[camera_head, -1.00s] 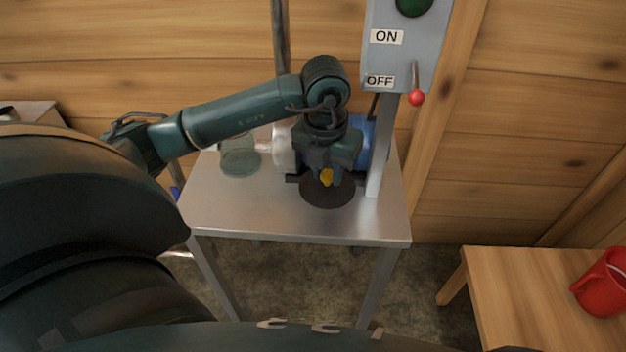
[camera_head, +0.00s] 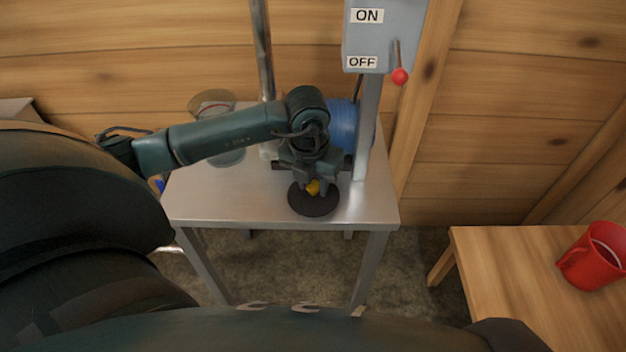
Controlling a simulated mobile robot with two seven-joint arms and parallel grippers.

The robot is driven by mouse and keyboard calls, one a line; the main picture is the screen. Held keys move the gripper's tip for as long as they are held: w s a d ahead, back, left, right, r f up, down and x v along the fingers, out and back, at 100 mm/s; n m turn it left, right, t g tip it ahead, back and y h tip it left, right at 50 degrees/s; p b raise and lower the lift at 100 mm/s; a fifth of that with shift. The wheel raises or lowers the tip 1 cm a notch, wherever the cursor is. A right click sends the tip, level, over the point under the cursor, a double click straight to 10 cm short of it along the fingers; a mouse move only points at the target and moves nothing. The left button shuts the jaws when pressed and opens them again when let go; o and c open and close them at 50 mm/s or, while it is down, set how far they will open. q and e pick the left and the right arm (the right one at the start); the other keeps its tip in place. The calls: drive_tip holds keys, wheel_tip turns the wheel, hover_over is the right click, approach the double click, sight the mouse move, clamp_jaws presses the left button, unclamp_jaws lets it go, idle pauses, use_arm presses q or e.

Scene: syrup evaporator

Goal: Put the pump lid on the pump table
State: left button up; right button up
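The pump lid (camera_head: 311,206) is a dark round disc with a yellow knob on top. It is level, over the front right part of the grey metal pump table (camera_head: 230,207); whether it touches the top is hard to tell. My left gripper (camera_head: 313,187) points down from above, its fingers on either side of the yellow knob, and appears shut on it. The blue pump (camera_head: 343,125) stands behind, partly hidden by my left arm. My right gripper is not in view.
A clear cylindrical container (camera_head: 216,103) stands at the table's back left, partly behind my arm. A grey switch box (camera_head: 372,38) with a red-tipped lever hangs above the table's right side. A red mug (camera_head: 592,262) sits on a wooden table (camera_head: 488,262) at right.

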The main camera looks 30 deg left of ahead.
sight(311, 191)
use_arm(q)
drive_tip(key=o, duration=0.3)
drive_tip(key=shift+o, duration=0.2)
drive_tip(key=shift+r, duration=0.1)
drive_tip(key=shift+r, duration=0.6)
wheel_tip(311, 191, up, 11)
drive_tip(key=s+p, duration=0.1)
drive_tip(key=shift+s, duration=0.2)
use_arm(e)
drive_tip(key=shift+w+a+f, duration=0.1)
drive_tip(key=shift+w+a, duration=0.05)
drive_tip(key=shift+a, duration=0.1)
use_arm(q)
drive_tip(key=shift+d, duration=0.1)
